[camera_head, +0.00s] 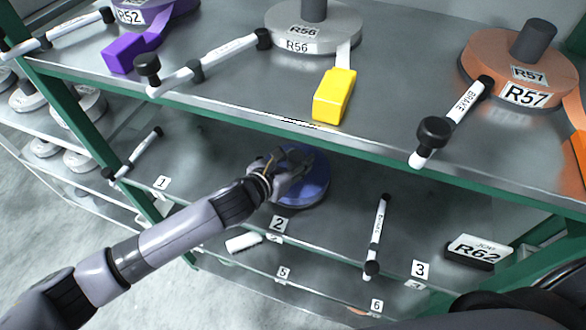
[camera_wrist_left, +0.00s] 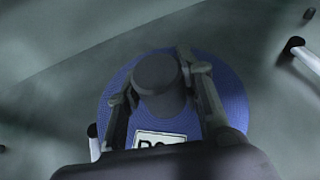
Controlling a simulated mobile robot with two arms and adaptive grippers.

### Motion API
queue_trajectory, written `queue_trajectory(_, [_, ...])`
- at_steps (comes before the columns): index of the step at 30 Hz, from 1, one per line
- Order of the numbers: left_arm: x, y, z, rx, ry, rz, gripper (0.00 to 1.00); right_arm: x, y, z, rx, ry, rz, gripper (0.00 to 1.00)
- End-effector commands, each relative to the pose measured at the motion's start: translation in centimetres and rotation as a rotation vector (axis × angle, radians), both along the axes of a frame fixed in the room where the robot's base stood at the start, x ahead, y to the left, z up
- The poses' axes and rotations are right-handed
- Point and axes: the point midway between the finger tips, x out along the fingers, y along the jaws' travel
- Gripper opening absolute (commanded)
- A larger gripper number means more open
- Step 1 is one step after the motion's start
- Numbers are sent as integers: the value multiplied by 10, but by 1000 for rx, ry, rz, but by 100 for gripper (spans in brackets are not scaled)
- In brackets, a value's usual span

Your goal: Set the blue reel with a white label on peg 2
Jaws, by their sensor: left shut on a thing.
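The blue reel (camera_head: 312,194) is on or just above the lower shelf, behind the tag marked 2 (camera_head: 278,224). It also shows in the left wrist view (camera_wrist_left: 231,92), where its white label (camera_wrist_left: 158,137) is partly covered by my gripper. My left gripper (camera_head: 292,166) reaches under the upper shelf and is shut on the reel. In the left wrist view its fingers (camera_wrist_left: 158,88) stand on either side of the dark cylinder at the reel's middle. Peg 2 cannot be made out apart from that cylinder. Whether the reel touches the shelf is unclear. My right gripper is not in view.
The upper shelf (camera_head: 400,100) overhangs the reel. It bears a grey R56 reel (camera_head: 318,44), a yellow block (camera_head: 334,96) and an orange R57 reel (camera_head: 500,80). A white brake bar (camera_head: 377,235) stands right of the blue reel. An R62 block (camera_head: 478,252) lies farther right.

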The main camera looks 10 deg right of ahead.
Motion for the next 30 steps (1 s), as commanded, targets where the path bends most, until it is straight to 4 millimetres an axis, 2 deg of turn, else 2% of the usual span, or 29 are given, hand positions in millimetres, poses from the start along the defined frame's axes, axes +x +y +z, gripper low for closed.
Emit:
queue_trajectory(4, [10, -8, 0, -3, -4, -2, 0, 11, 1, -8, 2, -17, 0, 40])
queue_trajectory(18, [41, -28, 0, -4, -4, -1, 0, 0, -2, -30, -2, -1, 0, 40])
queue_trajectory(30, [66, -46, -1, -3, -4, -1, 0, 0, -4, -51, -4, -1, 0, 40])
